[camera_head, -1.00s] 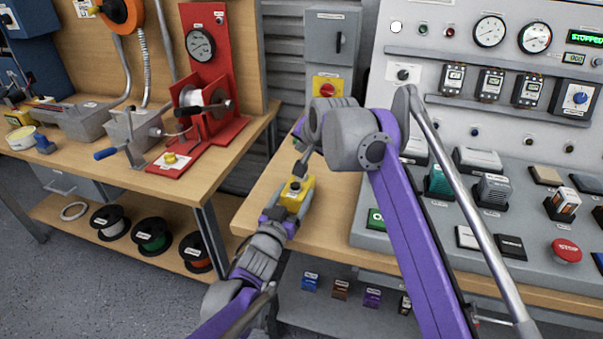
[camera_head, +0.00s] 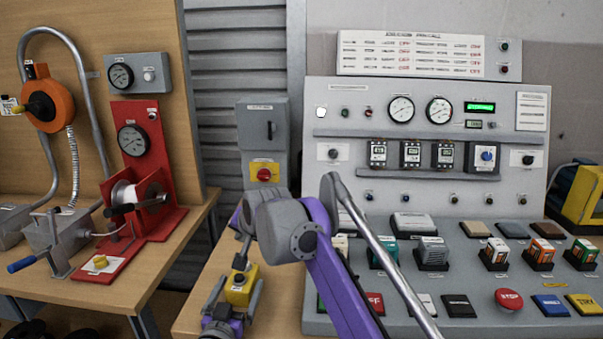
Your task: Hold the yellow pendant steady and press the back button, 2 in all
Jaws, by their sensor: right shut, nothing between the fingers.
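The yellow pendant (camera_head: 236,293) stands on the wooden bench, low and left of centre in the head view. A dark button shows on its upper face. My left gripper (camera_head: 242,283) reaches in from below. Its grey fingers lie on either side of the pendant and look spread, with a small gap. My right gripper (camera_head: 240,262) is shut and empty. It points down at the pendant's top from above. Whether its tip touches a button is too small to tell, and the back of the pendant top is partly hidden by it.
A control console (camera_head: 330,120) with gauges, blocks and a red stop button (camera_head: 508,299) fills the right side. A grey switch box (camera_head: 264,140) with a red knob stands behind the pendant. A red winding stand (camera_head: 135,180) is on the left bench, across a gap.

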